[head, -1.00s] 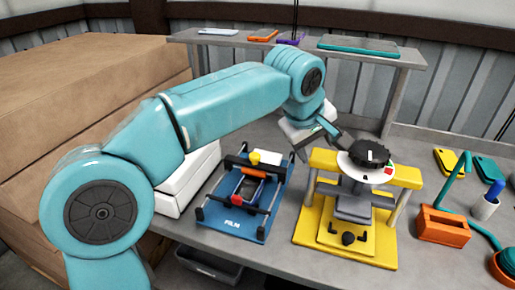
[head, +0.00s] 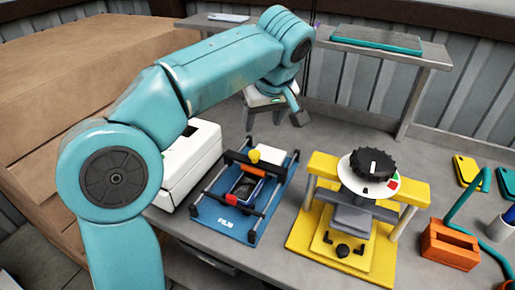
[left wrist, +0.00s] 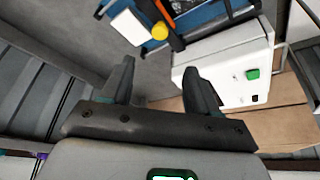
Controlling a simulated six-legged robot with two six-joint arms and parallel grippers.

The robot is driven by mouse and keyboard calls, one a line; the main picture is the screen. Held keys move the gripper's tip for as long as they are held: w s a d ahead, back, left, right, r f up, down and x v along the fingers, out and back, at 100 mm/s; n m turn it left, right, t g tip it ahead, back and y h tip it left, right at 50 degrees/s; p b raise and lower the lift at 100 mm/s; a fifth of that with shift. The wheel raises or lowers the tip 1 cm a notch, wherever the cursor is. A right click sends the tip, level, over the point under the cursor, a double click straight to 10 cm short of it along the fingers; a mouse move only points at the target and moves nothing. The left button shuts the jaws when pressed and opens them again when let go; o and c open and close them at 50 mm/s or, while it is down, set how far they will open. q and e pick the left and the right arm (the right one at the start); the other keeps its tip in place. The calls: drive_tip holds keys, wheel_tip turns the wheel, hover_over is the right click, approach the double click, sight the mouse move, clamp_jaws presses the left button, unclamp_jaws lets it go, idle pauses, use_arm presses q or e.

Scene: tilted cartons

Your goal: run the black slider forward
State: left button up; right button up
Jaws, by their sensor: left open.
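The black slider (head: 238,160) is a dark crossbar spanning the rails of a blue fixture (head: 212,213) marked with white lettering. A yellow knob (head: 254,156) sits on the bar, with a pale block (head: 270,154) beside it. My left gripper (head: 273,123) is open and empty, behind the slider and apart from it. In the left wrist view, its two fingers (left wrist: 160,68) are spread over bare bench. The dark and orange bar (left wrist: 153,12) and yellow knob (left wrist: 160,31) show beyond the fingertips. My right gripper is not in view.
A white box (head: 195,163) stands left of the fixture. A yellow press (head: 318,240) with a black dial (head: 371,163) stands to the right. A raised shelf (head: 418,70) runs along the back. Bare bench lies between the fixture and the shelf.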

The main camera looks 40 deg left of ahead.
sight(255, 153)
use_arm(q)
drive_tip(key=b+x, duration=0.1)
drive_tip(key=x, duration=1.3)
drive_tip(key=shift+w+f, duration=0.1)
drive_tip(key=shift+f, duration=0.2)
clamp_jaws()
